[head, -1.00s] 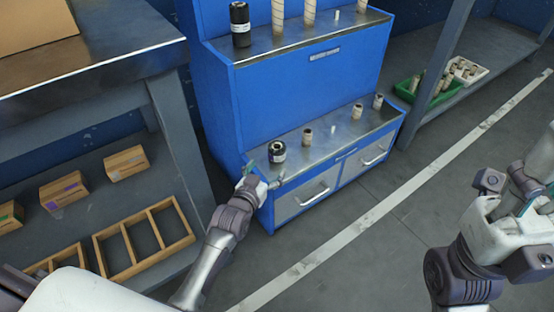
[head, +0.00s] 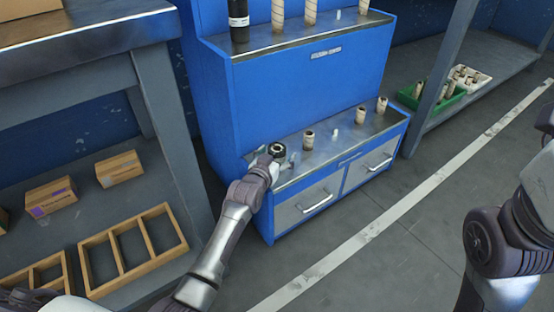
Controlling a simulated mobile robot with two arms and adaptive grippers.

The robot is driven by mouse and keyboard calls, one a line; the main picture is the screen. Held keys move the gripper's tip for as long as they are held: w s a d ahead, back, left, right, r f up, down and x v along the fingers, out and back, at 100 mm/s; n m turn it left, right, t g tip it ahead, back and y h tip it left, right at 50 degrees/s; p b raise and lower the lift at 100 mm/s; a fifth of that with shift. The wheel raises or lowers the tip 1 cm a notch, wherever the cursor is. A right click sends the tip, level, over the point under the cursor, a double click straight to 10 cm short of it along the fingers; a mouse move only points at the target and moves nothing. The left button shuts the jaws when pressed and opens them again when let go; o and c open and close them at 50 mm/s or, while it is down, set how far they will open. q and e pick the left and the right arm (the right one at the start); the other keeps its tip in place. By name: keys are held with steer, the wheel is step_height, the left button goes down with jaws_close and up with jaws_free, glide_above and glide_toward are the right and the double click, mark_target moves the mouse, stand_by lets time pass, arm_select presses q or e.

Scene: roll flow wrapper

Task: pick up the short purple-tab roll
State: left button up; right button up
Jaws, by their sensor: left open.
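Several short rolls stand on the lower steel shelf (head: 322,150) of the blue cabinet. The nearest is a black roll (head: 277,149) with a pale core. Beige rolls stand farther right: one near it (head: 308,139), another (head: 360,114) and a last one (head: 381,104). I cannot make out a purple tab on any roll. My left gripper (head: 273,157) is open at the black roll, with its fingers low on either side; contact cannot be told. My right gripper (head: 545,120) is only partly in view at the right edge, away from the shelf.
A small white peg (head: 334,132) stands between the beige rolls. The upper shelf (head: 300,36) holds taller rolls. A green bin (head: 440,103) and a white tray with rolls are at right. Boxes and a wooden divider frame (head: 133,250) lie on the left rack.

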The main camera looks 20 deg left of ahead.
arm_select(q)
steer(key=c, duration=1.4)
steer(key=shift+o, duration=0.2)
steer(key=shift+r, duration=0.1)
